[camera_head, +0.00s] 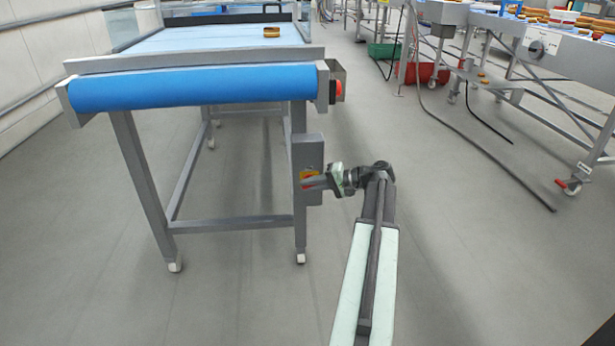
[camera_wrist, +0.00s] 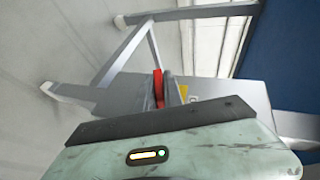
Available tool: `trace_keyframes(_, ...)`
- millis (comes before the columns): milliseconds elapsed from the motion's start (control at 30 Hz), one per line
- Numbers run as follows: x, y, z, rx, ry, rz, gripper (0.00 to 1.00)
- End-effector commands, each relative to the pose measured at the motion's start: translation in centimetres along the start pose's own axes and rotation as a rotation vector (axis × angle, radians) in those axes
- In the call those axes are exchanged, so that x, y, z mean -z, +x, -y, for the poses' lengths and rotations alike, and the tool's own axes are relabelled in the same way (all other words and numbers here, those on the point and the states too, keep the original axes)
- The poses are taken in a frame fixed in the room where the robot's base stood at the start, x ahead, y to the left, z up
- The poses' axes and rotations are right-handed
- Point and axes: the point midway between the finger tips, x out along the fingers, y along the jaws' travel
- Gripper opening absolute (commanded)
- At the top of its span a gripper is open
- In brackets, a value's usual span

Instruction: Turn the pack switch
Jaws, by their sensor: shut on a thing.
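The pack switch (camera_head: 304,179), a red and yellow switch, is on a grey box (camera_head: 308,152) fixed to the front right leg of the blue-belted conveyor. My gripper (camera_head: 312,182) reaches it from the right and is shut on it. In the wrist view the red knob (camera_wrist: 158,88) sits between the fingers of my gripper (camera_wrist: 165,88), with a patch of its yellow plate (camera_wrist: 184,93) beside it. The fingers hide part of the knob, and its exact setting cannot be read.
The conveyor (camera_head: 190,88) has a red button (camera_head: 339,87) at its right end and a brown round (camera_head: 272,32) on its belt. Green (camera_head: 384,51) and red (camera_head: 428,72) crates and other conveyors stand behind. A hose (camera_head: 455,130) lies on the floor. Floor right of my arm is clear.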

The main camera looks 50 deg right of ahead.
Motion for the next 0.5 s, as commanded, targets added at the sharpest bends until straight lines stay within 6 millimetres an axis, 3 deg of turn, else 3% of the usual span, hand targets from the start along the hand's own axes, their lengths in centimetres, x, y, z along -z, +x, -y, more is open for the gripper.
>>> trace_keyframes(33, 0.42, -0.34, 0.61, -0.020, -0.008, -0.011, 0.00)
trace_keyframes(500, 0.42, -0.21, 0.06, -0.124, -0.051, -0.013, 0.00)
